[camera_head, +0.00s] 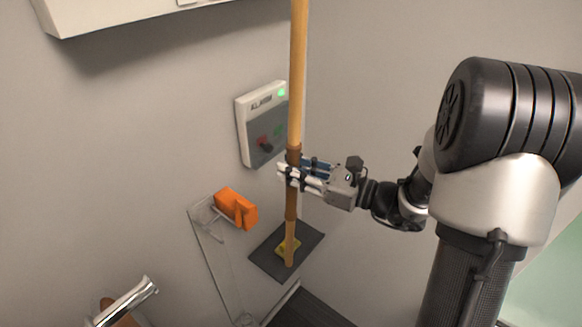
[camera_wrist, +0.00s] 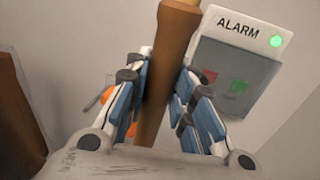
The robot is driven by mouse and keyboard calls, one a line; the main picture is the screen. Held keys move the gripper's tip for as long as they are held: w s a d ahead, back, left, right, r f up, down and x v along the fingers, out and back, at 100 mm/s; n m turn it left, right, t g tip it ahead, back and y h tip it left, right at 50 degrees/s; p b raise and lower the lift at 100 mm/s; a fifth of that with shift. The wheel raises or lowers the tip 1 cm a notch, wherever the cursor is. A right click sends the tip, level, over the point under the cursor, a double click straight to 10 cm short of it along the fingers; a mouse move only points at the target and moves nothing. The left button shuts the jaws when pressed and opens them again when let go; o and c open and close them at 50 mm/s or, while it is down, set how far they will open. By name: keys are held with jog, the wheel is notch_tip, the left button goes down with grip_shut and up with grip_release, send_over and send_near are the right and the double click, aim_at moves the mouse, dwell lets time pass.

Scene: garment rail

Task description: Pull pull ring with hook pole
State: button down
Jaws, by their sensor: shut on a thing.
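The hook pole (camera_head: 298,80) is a long wooden pole standing nearly upright, with a darker brown grip section lower down. Its top runs out of the head view, so its hook is not seen. My gripper (camera_head: 292,172) is shut on the darker section. In the wrist view the pole (camera_wrist: 175,45) passes between the blue-padded fingers of my gripper (camera_wrist: 165,90). The pole's lower end appears over a yellow patch on a dark square plate (camera_head: 310,240); whether it touches is unclear. The pull ring is in neither view.
An alarm box (camera_head: 245,125) with a green light is on the wall behind the pole; it also shows in the wrist view (camera_wrist: 225,60). An orange object (camera_head: 236,208) is at a clear panel left of the pole. A white casing (camera_head: 110,15) overhangs at upper left. A metal rail end (camera_head: 125,302) is at lower left.

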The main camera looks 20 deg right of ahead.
jog(key=shift+s+d+f+b, duration=0.2)
jog(key=shift+s+d+f, duration=0.1)
jog(key=shift+s+d, duration=0.25)
jog(key=shift+s+d+f+b, duration=0.2)
jog(key=shift+s+d+f, duration=0.1)
jog(key=shift+s, duration=0.35)
dwell(0.5)
